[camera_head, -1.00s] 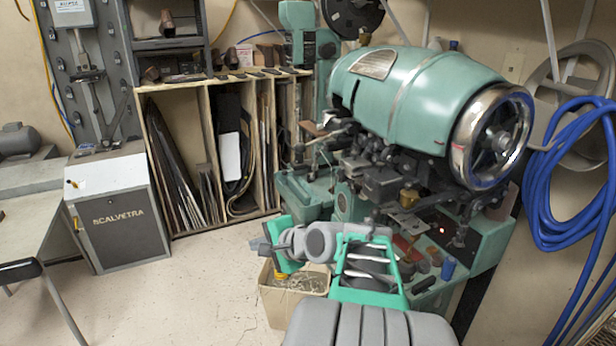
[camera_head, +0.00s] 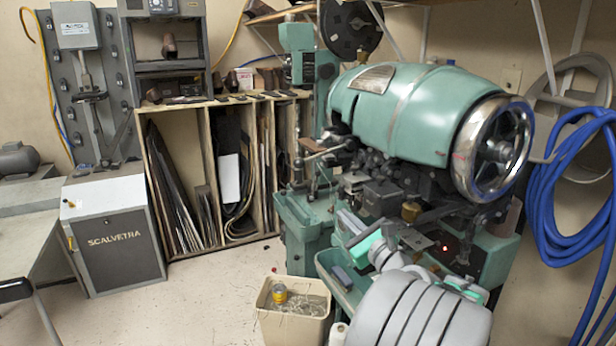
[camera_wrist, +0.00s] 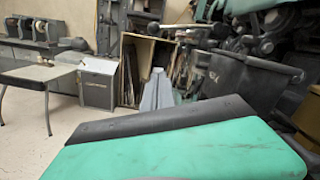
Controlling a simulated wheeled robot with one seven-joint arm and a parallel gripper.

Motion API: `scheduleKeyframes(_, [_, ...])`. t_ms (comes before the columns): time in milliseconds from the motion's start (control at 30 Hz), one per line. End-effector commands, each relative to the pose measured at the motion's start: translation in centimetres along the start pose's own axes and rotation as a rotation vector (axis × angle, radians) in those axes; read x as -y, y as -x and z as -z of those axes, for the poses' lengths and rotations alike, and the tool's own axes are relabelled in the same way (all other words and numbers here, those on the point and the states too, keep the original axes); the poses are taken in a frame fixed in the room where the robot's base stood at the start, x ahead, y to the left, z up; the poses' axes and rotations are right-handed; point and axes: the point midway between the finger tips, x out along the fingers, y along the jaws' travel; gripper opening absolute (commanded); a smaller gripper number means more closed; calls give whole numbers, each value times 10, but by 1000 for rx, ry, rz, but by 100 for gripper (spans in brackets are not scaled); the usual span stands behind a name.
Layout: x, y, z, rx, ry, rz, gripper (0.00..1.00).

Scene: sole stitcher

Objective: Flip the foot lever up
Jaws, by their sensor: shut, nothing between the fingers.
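The sole stitcher (camera_head: 405,110) is a large green machine with a chrome handwheel (camera_head: 493,148), standing right of centre in the head view. I cannot make out the foot lever in either view; my arm covers the machine's lower front in the head view. My gripper (camera_head: 347,222) is shut and empty, in front of the machine's lower part, above the green tray and pointing up and left. Its grey fingers (camera_wrist: 158,78) show together in the wrist view. Dark machine parts (camera_wrist: 240,75) lie to their right there; I cannot tell if they touch.
A cream bin (camera_head: 292,312) with scraps and a yellow can stands left of my arm. A green tray (camera_head: 345,285) juts from the machine. A wooden rack (camera_head: 205,150) and a Scalvetra cabinet (camera_head: 115,240) stand behind left. Blue hose (camera_head: 570,200) hangs right. The left floor is clear.

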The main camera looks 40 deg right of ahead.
Motion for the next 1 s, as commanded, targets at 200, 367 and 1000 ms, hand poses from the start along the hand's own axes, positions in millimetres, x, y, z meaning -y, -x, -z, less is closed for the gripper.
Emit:
scheduleKeyframes(200, [-1,-50,-2,2,1,-4,0])
scheduleKeyframes(367, [-1,-86,-2,2,0,-4,0])
scheduleKeyframes(1000, [0,-173,-38,1,2,0,0])
